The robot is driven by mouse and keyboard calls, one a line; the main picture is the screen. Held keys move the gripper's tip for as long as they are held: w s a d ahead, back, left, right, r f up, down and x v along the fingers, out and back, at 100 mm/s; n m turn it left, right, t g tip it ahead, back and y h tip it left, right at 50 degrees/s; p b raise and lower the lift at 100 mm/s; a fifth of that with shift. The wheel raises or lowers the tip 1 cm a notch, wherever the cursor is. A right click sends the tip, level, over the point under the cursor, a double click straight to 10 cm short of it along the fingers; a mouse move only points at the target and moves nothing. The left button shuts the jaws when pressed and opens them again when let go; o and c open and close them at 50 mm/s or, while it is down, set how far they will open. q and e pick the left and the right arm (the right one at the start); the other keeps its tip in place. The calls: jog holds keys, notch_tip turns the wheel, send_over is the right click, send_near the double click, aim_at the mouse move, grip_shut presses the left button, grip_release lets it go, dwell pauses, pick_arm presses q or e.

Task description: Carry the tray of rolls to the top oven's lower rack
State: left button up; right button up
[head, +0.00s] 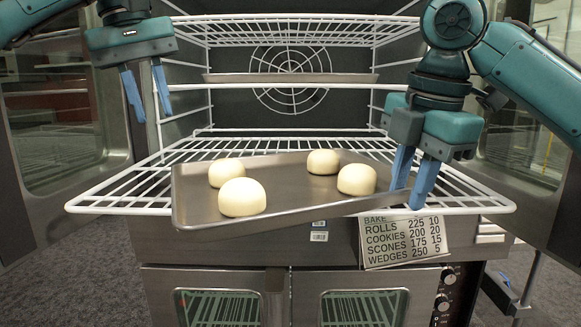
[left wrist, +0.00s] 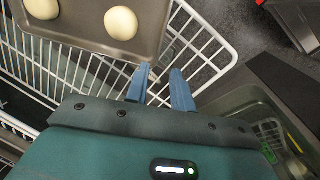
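The grey metal tray (head: 290,205) holds several pale round rolls (head: 242,198). It sits askew over the pulled-out lower white wire rack (head: 110,195) of the top oven, and its near edge covers part of the rack's front bar. Tray (left wrist: 85,38) and rack (left wrist: 205,62) also show in the left wrist view. My right gripper (head: 408,198) is at the tray's right end, fingers pointing down with a gap between them; whether they touch the rim is unclear. My left gripper (head: 152,117) is open and empty, above and left of the tray. It shows empty in the left wrist view (left wrist: 158,72).
Another flat tray (head: 290,78) lies on a higher rack inside. Open oven doors flank both sides, left (head: 60,130) and right (head: 525,150). A second oven (head: 300,280) stands below. A baking-times sign (head: 405,240) hangs under the rack.

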notch_tip(320, 180, up, 12)
jog(key=s, duration=0.2)
jog(key=shift+d, duration=0.45)
jog(key=shift+s+f, duration=0.1)
jog(key=shift+s, duration=0.05)
dwell(0.3)
